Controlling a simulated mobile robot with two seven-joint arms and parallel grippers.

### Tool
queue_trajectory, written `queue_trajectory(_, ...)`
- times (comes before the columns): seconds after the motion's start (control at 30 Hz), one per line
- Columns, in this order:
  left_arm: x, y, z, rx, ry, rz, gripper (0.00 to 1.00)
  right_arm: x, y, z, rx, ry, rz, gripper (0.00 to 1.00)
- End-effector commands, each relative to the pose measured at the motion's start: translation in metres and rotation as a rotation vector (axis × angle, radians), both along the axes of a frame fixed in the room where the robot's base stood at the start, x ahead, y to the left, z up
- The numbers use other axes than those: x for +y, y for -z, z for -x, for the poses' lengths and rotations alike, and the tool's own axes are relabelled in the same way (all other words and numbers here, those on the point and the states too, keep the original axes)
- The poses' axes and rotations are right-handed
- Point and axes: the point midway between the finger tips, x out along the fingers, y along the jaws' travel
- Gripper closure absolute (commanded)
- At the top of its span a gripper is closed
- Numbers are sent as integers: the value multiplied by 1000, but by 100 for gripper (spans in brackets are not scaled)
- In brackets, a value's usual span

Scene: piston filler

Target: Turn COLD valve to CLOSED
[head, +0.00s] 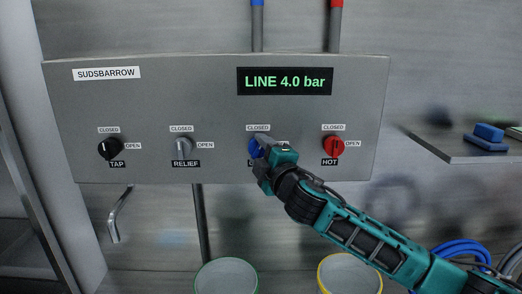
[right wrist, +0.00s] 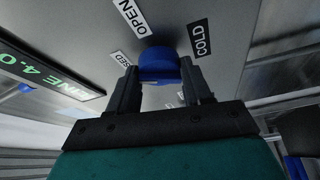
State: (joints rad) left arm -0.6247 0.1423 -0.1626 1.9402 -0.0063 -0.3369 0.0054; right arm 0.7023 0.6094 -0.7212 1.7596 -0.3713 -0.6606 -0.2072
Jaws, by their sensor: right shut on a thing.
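The COLD valve is a blue knob (head: 254,148) on the grey panel, between the RELIEF and HOT valves. A CLOSED label (head: 258,128) sits above it; its name plate is mostly hidden behind my gripper. My right gripper (head: 266,152) is at the knob, coming in from the lower right. In the right wrist view the blue knob (right wrist: 158,66) sits between the two dark fingers, and my right gripper (right wrist: 158,80) is shut on it. OPEN and COLD labels show beside it. I cannot tell which way the knob points. My left gripper is not in view.
The black TAP knob (head: 109,149), grey RELIEF lever (head: 183,147) and red HOT knob (head: 333,147) share the panel. The display (head: 285,81) reads LINE 4.0 bar. Green-rimmed (head: 226,262) and yellow-rimmed (head: 349,258) containers stand below. A shelf (head: 460,150) is at right.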

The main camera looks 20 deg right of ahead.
Motion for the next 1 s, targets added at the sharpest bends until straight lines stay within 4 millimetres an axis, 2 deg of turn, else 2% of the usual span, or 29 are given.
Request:
queue_trajectory(0.2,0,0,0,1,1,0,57,0,-2,0,52,-1,189,81)
queue_trajectory(0.5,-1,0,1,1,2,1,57,0,-3,0,107,1,379,81)
queue_trajectory(1.0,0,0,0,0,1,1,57,0,-3,0,138,1,482,81)
